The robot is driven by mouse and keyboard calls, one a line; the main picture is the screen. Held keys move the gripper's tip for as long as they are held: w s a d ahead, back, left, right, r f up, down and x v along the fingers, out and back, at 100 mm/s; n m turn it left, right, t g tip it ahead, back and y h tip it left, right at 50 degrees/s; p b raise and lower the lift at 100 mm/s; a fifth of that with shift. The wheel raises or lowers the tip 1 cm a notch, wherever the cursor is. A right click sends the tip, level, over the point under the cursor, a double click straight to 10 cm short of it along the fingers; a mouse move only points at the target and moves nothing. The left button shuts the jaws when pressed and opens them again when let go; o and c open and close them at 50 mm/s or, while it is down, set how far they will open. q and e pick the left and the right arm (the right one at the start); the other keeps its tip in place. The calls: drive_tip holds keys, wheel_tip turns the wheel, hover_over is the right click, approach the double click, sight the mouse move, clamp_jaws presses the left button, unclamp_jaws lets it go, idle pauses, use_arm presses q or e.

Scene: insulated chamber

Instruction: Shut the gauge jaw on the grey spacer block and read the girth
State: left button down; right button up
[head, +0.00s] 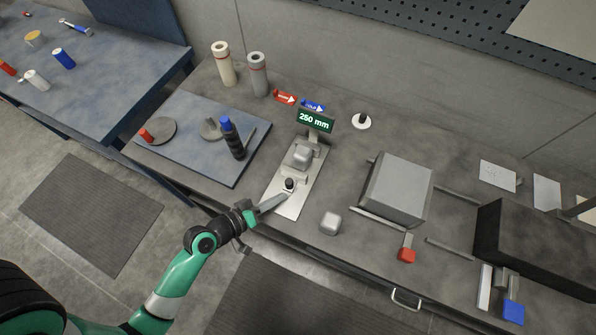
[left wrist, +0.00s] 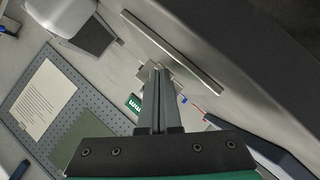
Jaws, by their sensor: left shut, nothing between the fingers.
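The gauge (head: 301,207) is a bright metal plate with a green display (head: 315,121) at its back, reading 250 mm. A rounded grey block (head: 301,156) sits on it in front of the display post. A sliding jaw with a black knob (head: 289,184) stands nearer the front, with a gap to the block. A similar grey block (head: 330,222) lies on the bench right of the gauge. My left gripper (head: 282,198) is shut and empty beside the knob; contact is unclear. Its fingers also show in the left wrist view (left wrist: 158,72). My right gripper is out of view.
A blue-grey mat (head: 190,153) with a dark blue-capped bottle (head: 232,138) lies left of the gauge. A grey box (head: 396,187) and a red-ended slider (head: 407,250) stand right. Two rolls (head: 258,74) stand behind. Bench around the loose block is clear.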

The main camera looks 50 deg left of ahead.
sight(285, 187)
use_arm(q)
drive_tip(key=shift+w+a, duration=0.25)
drive_tip(key=shift+w, duration=0.3)
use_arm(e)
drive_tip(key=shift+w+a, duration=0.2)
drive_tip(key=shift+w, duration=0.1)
use_arm(q)
drive_tip(key=shift+s, duration=0.1)
drive_tip(key=shift+w+a, duration=0.25)
drive_tip(key=shift+w, duration=0.35)
drive_tip(key=shift+w+a, duration=0.25)
drive_tip(key=shift+w, duration=0.35)
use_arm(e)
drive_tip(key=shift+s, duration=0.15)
use_arm(q)
drive_tip(key=shift+s, duration=0.1)
